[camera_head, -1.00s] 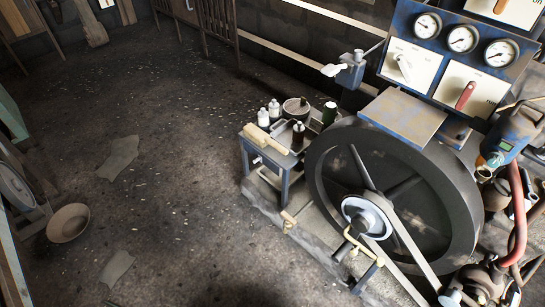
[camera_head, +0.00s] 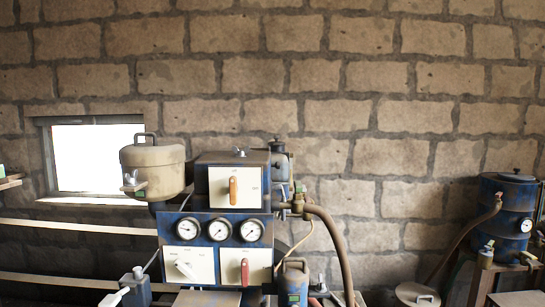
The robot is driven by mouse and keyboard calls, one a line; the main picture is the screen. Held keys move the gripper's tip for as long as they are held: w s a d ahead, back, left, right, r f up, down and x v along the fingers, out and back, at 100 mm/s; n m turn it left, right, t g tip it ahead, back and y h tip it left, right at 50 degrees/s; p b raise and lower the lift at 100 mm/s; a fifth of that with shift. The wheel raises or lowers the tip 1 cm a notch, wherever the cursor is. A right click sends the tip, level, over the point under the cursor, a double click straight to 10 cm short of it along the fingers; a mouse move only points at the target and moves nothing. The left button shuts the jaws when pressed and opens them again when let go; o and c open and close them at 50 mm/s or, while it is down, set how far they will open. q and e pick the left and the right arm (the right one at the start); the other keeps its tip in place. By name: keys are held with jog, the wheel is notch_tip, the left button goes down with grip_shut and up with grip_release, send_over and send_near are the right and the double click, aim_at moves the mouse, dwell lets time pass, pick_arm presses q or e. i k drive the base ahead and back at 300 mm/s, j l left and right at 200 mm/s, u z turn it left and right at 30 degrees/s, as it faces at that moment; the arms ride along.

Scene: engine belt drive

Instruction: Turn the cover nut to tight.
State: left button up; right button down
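I cannot make out a cover nut in this view, and the flywheel and belt are out of frame. A blue control panel (camera_head: 178,217) stands left of centre with a row of three round gauges. Under the gauges are a white plate with a pale lever (camera_head: 187,270) and a white plate with a red handle (camera_head: 245,271). A box with an orange upright handle (camera_head: 233,190) sits on top of the panel. Neither of my grippers is in view.
A beige lidded tank (camera_head: 155,168) stands left of the box, before a bright window (camera_head: 95,158). A brown hose (camera_head: 335,245) runs down right of the panel, near a blue can (camera_head: 294,284). A blue tank (camera_head: 508,215) stands far right. A block wall (camera_head: 400,110) closes the back.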

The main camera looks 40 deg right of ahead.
aim_at(240, 152)
jog(key=z, duration=1.15)
jog(key=j+z, duration=0.15)
jog(key=z, duration=0.35)
jog(key=k+j+z, duration=0.1)
jog(key=z, duration=0.35)
jog(key=j+z, duration=0.15)
jog(key=z, duration=0.35)
jog(key=k+j, duration=0.15)
jog(key=k, duration=0.05)
